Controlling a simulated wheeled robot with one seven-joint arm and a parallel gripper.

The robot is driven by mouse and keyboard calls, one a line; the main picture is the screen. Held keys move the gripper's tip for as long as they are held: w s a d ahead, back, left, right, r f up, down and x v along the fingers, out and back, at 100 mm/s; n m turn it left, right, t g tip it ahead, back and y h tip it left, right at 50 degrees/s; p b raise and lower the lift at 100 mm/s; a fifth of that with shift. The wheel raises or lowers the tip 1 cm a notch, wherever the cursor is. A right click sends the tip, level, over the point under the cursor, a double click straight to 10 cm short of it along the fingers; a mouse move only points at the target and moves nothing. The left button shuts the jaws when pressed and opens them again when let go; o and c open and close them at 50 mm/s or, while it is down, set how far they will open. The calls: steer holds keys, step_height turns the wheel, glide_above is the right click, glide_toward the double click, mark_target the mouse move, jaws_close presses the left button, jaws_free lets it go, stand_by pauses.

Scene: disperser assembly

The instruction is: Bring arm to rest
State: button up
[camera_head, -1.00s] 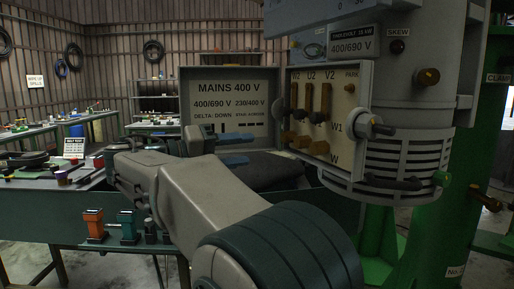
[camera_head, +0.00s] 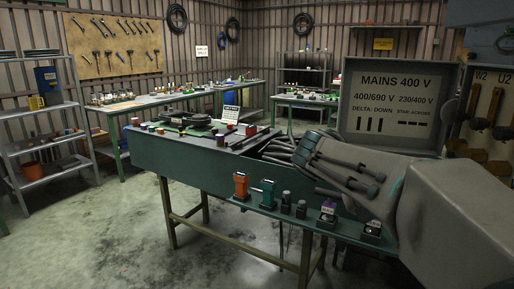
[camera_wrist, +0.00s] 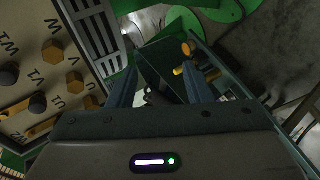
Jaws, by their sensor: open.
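My gripper (camera_wrist: 160,70) shows in the wrist view with its two dark fingers apart and nothing between them. In the head view my arm comes in from the lower right, and its pale links and dark parts lie in front of the green bench. I cannot pick out the fingertips clearly there. The terminal board (camera_head: 489,122) with brass links stands at the right edge of the head view. It also shows at the left of the wrist view (camera_wrist: 45,65), tilted, beside the gripper and apart from it.
A grey MAINS 400 V panel (camera_head: 398,107) stands behind my arm. Shelves (camera_head: 40,145) stand at the left. The floor at front left is clear.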

steer(key=s+a+f+n+t+y+p, duration=0.1)
steer(key=s+a+f+t+y+p, duration=0.1)
steer(key=s+a+f+y+p, duration=0.6)
steer(key=s+a+f+y, duration=0.1)
steer(key=s+a+y, duration=0.1)
steer(key=a, duration=0.3)
steer(key=shift+s+a+f+y+p, duration=0.2)
steer(key=shift+s+f+y+p, duration=0.2)
steer(key=shift+y, duration=0.5)
steer(key=shift+c, duration=1)
